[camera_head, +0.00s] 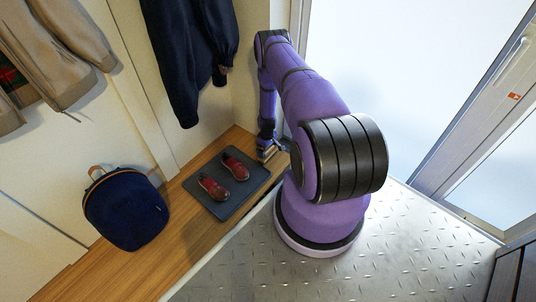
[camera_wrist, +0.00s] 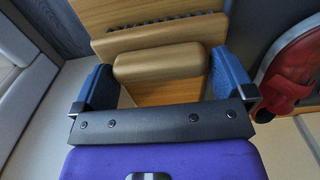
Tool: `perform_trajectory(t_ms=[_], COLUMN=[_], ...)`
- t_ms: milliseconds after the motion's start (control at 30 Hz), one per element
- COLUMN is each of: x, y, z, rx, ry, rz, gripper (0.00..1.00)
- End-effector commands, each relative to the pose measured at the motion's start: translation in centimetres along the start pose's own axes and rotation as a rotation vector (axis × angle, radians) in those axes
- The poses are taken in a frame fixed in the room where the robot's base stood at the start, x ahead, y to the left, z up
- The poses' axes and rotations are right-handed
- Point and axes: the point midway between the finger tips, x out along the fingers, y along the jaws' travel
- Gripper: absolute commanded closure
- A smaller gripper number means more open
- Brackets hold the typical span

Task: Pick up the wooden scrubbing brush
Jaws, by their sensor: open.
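The wooden scrubbing brush (camera_wrist: 160,62) is in the middle of the wrist view, a tan piece with a rounded bar in front and a wider ridged part behind it. My gripper (camera_wrist: 162,82) is open, with one blue finger pad to the left of the brush's front bar and one to the right. I cannot tell whether either pad touches it. In the head view my gripper (camera_head: 268,151) is low at the far end of the wooden bench, and the brush there is too small and covered to make out clearly.
Red shoes (camera_head: 214,188) rest on a dark tray (camera_head: 232,204) beside my gripper; a red shoe (camera_wrist: 288,75) also shows close by on the right in the wrist view. A navy backpack (camera_head: 126,209) stands left. Coats (camera_head: 190,55) hang above. A wall borders the bench.

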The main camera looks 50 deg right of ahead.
Motion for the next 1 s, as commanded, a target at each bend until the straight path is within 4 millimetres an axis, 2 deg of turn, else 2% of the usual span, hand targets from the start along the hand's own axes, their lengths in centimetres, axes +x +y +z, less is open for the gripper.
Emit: perform_trajectory(t_ms=[267,300,433,500,767,1000], x=[0.3,0.3,0.3,0.3,0.2,-1.4], y=[0.0,0.0,0.0,0.0,0.0,0.1], z=[0.0,0.0,0.0,0.0,0.0,-0.1], rx=[0.0,0.0,0.0,0.0,0.0,0.0], ry=[0.0,0.0,0.0,0.0,0.0,0.001], rz=[0.0,0.0,0.0,0.0,0.0,0.001], gripper=[0.0,0.05,0.34,0.4,0.4,0.4])
